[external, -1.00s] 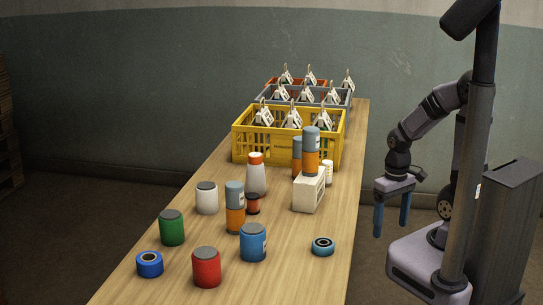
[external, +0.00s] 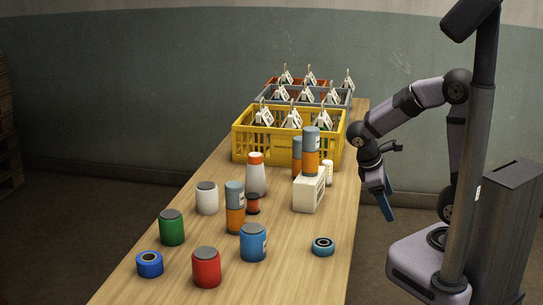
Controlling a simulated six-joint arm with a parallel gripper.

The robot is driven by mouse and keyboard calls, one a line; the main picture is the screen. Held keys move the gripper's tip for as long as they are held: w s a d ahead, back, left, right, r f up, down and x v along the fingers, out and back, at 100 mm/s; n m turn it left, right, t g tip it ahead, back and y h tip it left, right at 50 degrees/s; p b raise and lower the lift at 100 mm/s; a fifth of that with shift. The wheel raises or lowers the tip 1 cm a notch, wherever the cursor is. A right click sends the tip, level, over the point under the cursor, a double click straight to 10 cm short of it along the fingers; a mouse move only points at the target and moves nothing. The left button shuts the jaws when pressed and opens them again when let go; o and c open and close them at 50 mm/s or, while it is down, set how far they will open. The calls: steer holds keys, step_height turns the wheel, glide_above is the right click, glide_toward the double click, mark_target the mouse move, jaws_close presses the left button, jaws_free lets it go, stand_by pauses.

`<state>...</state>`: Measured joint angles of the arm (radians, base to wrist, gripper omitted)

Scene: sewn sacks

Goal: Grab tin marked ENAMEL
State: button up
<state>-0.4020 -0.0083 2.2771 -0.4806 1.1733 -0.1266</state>
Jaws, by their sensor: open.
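Several tins stand upright on the wooden table: a white tin (external: 207,199), a green tin (external: 172,229), a red tin (external: 206,269) and a blue tin (external: 252,244). The blue tin has a pale label patch at its right side. No lettering is legible, so I cannot tell which tin is marked ENAMEL. My gripper (external: 387,207) is open and empty, with blue fingers pointing down and tilted. It hangs off the table's right edge, apart from all the tins.
Orange-and-grey cans (external: 235,208) stand among the tins; one stands on a white box (external: 308,192). A white bottle (external: 256,178), a blue tape roll (external: 149,264) and a teal roll (external: 323,246) are nearby. A yellow crate (external: 286,151) stands behind.

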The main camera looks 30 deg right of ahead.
steer(key=w+a+n+t+h, duration=0.4)
steer(key=w+a+n+t, duration=0.1)
steer(key=w+a+n, duration=0.3)
steer(key=r+n+t+y+b, duration=0.1)
steer(key=n+t+y, duration=1)
steer(key=n, duration=0.8)
glide_above(260, 241)
steer(key=shift+w+d+r+t+h, duration=0.1)
steer(key=shift+d+t+h, duration=0.1)
steer(key=shift+t+h, duration=0.3)
steer(key=shift+w+d+t+h, duration=0.15)
steer(key=shift+t+h, duration=0.15)
steer(key=shift+t, duration=0.4)
steer(key=f, duration=0.3)
steer(key=shift+s+a+f, duration=0.2)
steer(key=shift+s+a, duration=0.05)
steer(key=shift+a, duration=0.1)
steer(key=shift+f, duration=0.75)
steer(key=shift+w+f+p, duration=0.15)
steer(key=shift+w+p, duration=0.3)
steer(key=shift+w, duration=1.4)
steer(key=shift+w+f+p, duration=0.15)
steer(key=shift+w+p, duration=0.25)
steer(key=shift+w, duration=1.45)
steer(key=c, duration=1.5)
